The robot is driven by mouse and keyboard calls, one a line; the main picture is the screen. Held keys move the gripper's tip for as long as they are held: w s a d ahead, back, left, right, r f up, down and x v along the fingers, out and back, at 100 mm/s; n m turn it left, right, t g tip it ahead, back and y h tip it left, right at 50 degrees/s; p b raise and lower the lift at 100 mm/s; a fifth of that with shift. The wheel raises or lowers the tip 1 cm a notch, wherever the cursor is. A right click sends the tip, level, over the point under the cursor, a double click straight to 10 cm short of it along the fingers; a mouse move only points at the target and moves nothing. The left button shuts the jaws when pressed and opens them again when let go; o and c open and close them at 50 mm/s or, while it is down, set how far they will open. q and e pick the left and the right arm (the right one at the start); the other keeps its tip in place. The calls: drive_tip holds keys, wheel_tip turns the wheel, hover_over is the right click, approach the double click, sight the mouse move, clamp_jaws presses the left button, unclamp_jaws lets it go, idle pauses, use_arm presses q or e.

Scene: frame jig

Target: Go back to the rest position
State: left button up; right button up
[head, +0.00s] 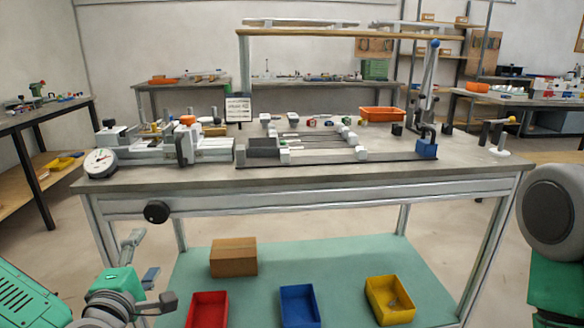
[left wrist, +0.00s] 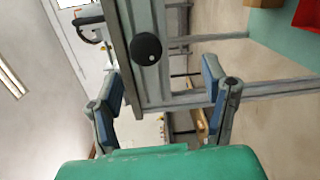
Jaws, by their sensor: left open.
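My left gripper (head: 150,272) is low at the left of the head view, in front of the workbench's left front leg and below the tabletop. It is open and empty. In the left wrist view its two blue-padded fingers (left wrist: 161,88) stand wide apart, with the bench edge and a black round knob (left wrist: 146,49) beyond them. The knob also shows on the bench front in the head view (head: 157,212). The workbench (head: 330,190) carries a frame jig (head: 310,145). A part of my right arm stands at the right edge of the head view; its gripper is out of view.
A dial gauge (head: 100,163) sits at the bench's left corner, and an orange tray (head: 382,114) at its back right. On the green lower shelf (head: 345,270) are a cardboard box (head: 233,257) and red (head: 207,309), blue (head: 299,305) and yellow (head: 389,300) bins.

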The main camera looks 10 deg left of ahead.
use_arm(q)
drive_tip(key=s+d+f+m+g+h+p, duration=0.2)
drive_tip(key=s+d+f+m+g+h, duration=0.15)
drive_tip(key=s+d+f+m, duration=0.35)
drive_tip(key=s+d+f+m+g+h+p, duration=0.2)
drive_tip(key=s+d+f+m+g+h, duration=0.15)
drive_tip(key=f+m+g, duration=0.35)
drive_tip(key=s+a+f+m+g+y+p, duration=0.1)
drive_tip(key=s+a+f+m+g, duration=0.1)
drive_tip(key=s, duration=0.6)
drive_tip(key=s+a+f+m+g+y+p, duration=0.2)
drive_tip(key=s+a+f+m+g, duration=0.1)
drive_tip(key=s, duration=0.6)
drive_tip(key=f+m+g, duration=0.1)
drive_tip(key=f+m, duration=0.1)
drive_tip(key=m, duration=0.1)
drive_tip(key=shift+s+a+y, duration=0.2)
drive_tip(key=shift+y, duration=0.1)
drive_tip(key=shift+w, duration=0.1)
